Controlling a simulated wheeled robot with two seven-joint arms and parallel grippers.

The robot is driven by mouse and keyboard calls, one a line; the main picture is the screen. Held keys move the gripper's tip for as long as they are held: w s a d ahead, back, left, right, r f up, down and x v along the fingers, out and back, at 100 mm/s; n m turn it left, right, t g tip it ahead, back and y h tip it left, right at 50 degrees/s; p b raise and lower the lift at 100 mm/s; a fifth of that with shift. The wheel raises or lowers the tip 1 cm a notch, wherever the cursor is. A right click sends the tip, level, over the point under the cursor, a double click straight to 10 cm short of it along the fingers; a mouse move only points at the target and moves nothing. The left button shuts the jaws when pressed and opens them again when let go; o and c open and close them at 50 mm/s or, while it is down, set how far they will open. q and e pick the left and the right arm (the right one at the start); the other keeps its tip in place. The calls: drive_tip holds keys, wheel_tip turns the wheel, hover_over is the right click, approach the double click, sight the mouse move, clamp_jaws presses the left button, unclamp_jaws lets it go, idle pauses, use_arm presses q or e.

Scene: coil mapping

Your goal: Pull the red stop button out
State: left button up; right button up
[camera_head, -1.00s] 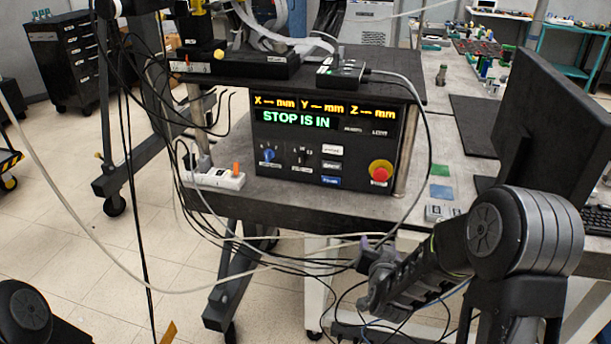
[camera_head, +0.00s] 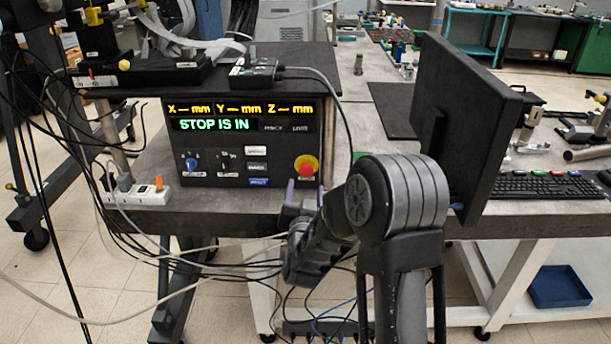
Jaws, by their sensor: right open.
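The red stop button (camera_head: 306,169) sits on a yellow round base at the right side of the black control box (camera_head: 222,150). The box's display (camera_head: 214,125) reads "STOP IS IN" in green. My right gripper (camera_head: 304,192) is just below the button, in front of the box's lower right corner, with purple parts at its fingers. It is open and nothing shows between its fingers. Whether it touches the box cannot be told. My left gripper is not in view.
A monitor (camera_head: 470,130) stands right of my right arm, with a keyboard (camera_head: 545,186) beyond it. Cables hang in front of the bench below the box. A white power strip (camera_head: 138,193) lies left of the box. A blue bin (camera_head: 560,286) is under the bench at right.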

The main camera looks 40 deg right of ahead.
sight(306, 172)
drive_tip(key=p+x, duration=0.1)
drive_tip(key=x, duration=0.6)
drive_tip(key=shift+s, duration=0.1)
drive_tip(key=shift+c, duration=0.5)
clamp_jaws()
idle(0.7)
